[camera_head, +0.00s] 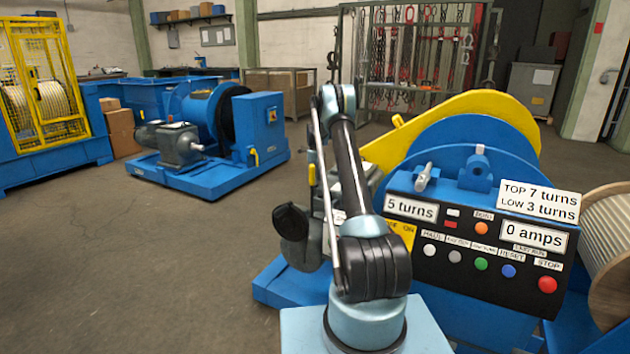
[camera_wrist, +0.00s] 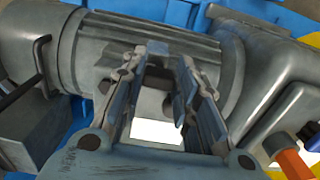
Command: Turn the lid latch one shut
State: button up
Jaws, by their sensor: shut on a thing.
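The lid latch is mostly hidden between my fingers, and I cannot make out its shape or how far it is turned. In the wrist view my gripper (camera_wrist: 165,62) reaches over a grey, ribbed motor-like housing (camera_wrist: 125,35). Its two fingers stand a little apart, with the tips closed on a small grey part at the housing. In the head view my arm covers the gripper and the latch. Part of the grey housing (camera_head: 300,245) shows to the left of my arm.
A white plate (camera_wrist: 157,132) shows below the fingers. A black handle (camera_wrist: 32,68) is on the left and an orange part (camera_wrist: 297,162) at lower right. In the head view a control panel (camera_head: 465,262) reading 5 turns and 0 amps stands right of my arm. Floor on the left is clear.

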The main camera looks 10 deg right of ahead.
jog(key=shift+w+n, duration=0.1)
jog(key=shift+n, duration=0.2)
jog(key=n, duration=0.8)
jog(key=shift+a+n, duration=0.1)
jog(key=shift+n, duration=0.3)
jog(key=n, duration=0.4)
jog(key=shift+s+a, duration=0.2)
jog(key=shift+a, duration=0.05)
jog(key=shift+s+a+n, duration=0.15)
jog(key=shift+n, duration=2.05)
jog(key=shift+s+n, duration=0.1)
jog(key=shift+n, duration=0.2)
